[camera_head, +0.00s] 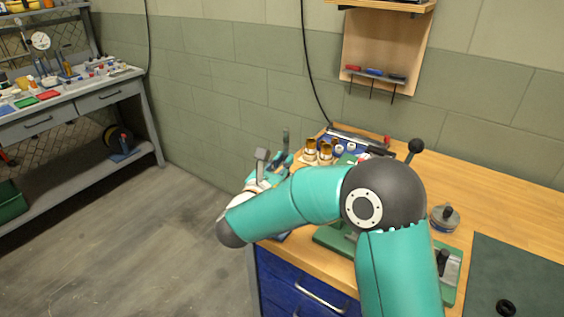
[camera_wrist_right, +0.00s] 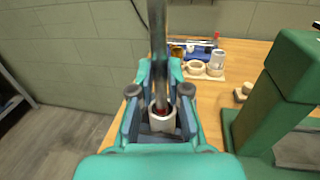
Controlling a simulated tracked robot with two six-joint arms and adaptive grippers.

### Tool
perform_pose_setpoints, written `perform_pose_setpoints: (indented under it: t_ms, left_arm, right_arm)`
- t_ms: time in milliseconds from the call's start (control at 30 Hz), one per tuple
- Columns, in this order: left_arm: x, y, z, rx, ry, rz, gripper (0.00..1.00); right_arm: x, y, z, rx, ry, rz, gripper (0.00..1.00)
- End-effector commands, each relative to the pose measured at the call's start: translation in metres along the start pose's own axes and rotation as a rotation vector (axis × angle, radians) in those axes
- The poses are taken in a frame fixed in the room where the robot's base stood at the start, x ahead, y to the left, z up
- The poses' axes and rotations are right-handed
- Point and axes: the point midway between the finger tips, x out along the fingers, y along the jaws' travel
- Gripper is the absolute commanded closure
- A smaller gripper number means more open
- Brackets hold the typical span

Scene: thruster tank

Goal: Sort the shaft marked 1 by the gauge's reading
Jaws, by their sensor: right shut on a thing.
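My right gripper (camera_head: 274,165) is at the left edge of the wooden bench, at the end of my teal arm. In the right wrist view the gripper (camera_wrist_right: 160,98) is shut on a long grey shaft (camera_wrist_right: 158,40), which runs up out of the picture. A white ring or cup with red inside (camera_wrist_right: 162,120) shows between the fingers at its lower end. No number is readable on the shaft. A round white dial gauge (camera_head: 40,41) stands on the grey bench at the far left; its reading is too small to tell. My left gripper is out of view.
The grey bench (camera_head: 95,101) carries a red tray (camera_head: 48,95), a green tray (camera_head: 26,102) and small tools. A green machine column (camera_wrist_right: 278,95) stands right of my gripper. Copper-coloured and white parts (camera_head: 325,147) sit behind it. Bare floor (camera_head: 165,215) separates the benches.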

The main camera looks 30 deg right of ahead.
Motion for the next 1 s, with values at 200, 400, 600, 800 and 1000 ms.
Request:
perform_pose_setpoints:
  t_ms: [200,400,600,800,1000]
  left_arm:
    - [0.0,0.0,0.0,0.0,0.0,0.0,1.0]
    - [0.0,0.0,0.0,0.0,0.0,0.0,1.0]
    - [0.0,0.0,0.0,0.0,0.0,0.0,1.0]
    - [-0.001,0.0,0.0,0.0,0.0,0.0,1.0]
    - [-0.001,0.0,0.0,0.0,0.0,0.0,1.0]
  right_arm:
    - [0.0,0.0,0.001,0.001,-0.001,0.0,0.74]
    - [0.0,0.0,0.001,0.001,-0.001,0.0,0.55]
    - [-0.001,0.001,0.0,-0.001,0.001,0.001,0.55]
    - [-0.014,0.002,0.0,0.0,0.001,0.003,0.55]
    - [-0.049,0.003,0.0,0.0,0.0,0.007,0.55]
